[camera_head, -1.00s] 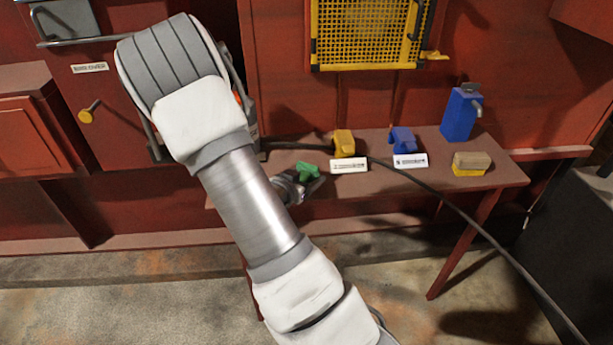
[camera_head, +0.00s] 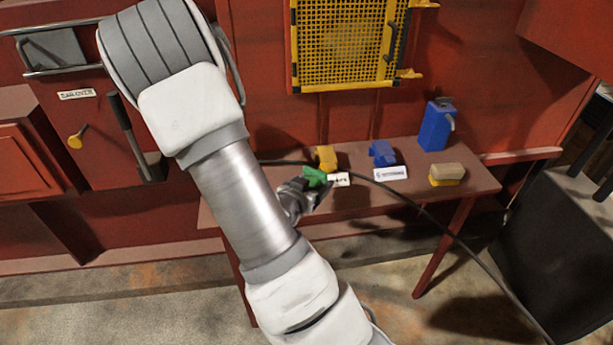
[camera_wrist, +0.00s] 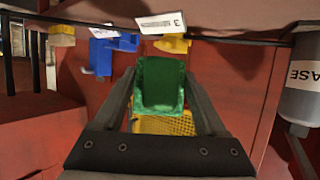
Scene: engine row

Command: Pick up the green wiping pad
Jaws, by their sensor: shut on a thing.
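The green wiping pad (camera_head: 314,177) is between the fingers of my gripper (camera_head: 298,193), which is shut on it. In the wrist view the green pad (camera_wrist: 160,85) sits between the two dark fingers of my gripper (camera_wrist: 158,95), with red wall and yellow mesh behind it. In the head view the pad is at the left part of the red table (camera_head: 360,203), close to the yellow pad and overlapping the edge of a white label. My arm hides part of the table's left side.
A black cable (camera_head: 415,207) crosses the table. A yellow mesh guard (camera_head: 342,45) is on the wall behind.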

